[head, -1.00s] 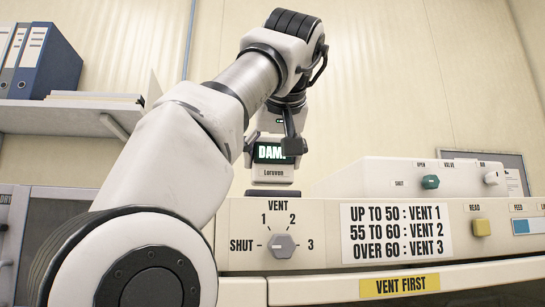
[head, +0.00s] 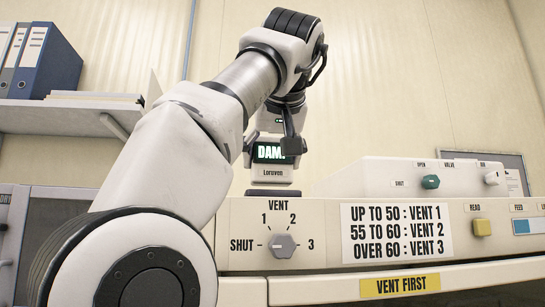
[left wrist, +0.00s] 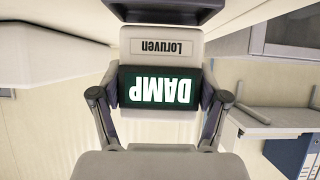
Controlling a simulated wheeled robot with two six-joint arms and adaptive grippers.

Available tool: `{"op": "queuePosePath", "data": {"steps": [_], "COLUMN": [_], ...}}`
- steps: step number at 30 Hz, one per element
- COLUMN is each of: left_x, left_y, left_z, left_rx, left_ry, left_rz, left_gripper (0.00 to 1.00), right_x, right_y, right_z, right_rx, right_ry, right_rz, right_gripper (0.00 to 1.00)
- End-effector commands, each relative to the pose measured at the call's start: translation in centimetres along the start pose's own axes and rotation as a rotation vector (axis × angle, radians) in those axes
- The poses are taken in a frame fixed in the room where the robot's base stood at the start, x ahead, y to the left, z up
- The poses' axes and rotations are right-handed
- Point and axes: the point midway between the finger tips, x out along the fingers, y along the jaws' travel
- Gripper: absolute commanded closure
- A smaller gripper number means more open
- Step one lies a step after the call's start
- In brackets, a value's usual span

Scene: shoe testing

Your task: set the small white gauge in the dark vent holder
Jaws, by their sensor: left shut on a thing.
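The small white gauge (head: 272,172), with a lit screen reading DAMP and the name Loruven, is upright between the fingers of my left gripper (head: 272,149), which is shut on it. The dark vent holder (head: 272,192) is directly below the gauge, on top of the cream machine. In the left wrist view the gauge (left wrist: 162,45) shows upside down between both fingers, with the dark holder (left wrist: 165,12) right at its base. My right gripper is not in view.
The cream machine front has a vent knob (head: 282,245), a vent chart (head: 396,233) and a yellow button (head: 481,228). A raised box with a green valve knob (head: 430,182) stands to the right of the holder. A shelf (head: 60,116) with binders is at left.

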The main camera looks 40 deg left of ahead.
Motion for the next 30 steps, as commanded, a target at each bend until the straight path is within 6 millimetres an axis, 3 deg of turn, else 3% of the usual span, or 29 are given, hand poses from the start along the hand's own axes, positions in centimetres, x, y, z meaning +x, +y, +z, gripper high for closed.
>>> {"op": "queuePosePath", "data": {"steps": [30], "left_x": [1.1], "left_y": [0.0], "left_z": [1.9], "left_rx": [0.000], "left_ry": [0.001], "left_rz": [0.000], "left_gripper": [0.71], "right_x": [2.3], "right_y": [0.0], "right_z": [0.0], "right_rx": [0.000], "right_ry": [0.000], "right_rz": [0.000], "right_gripper": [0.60]}}
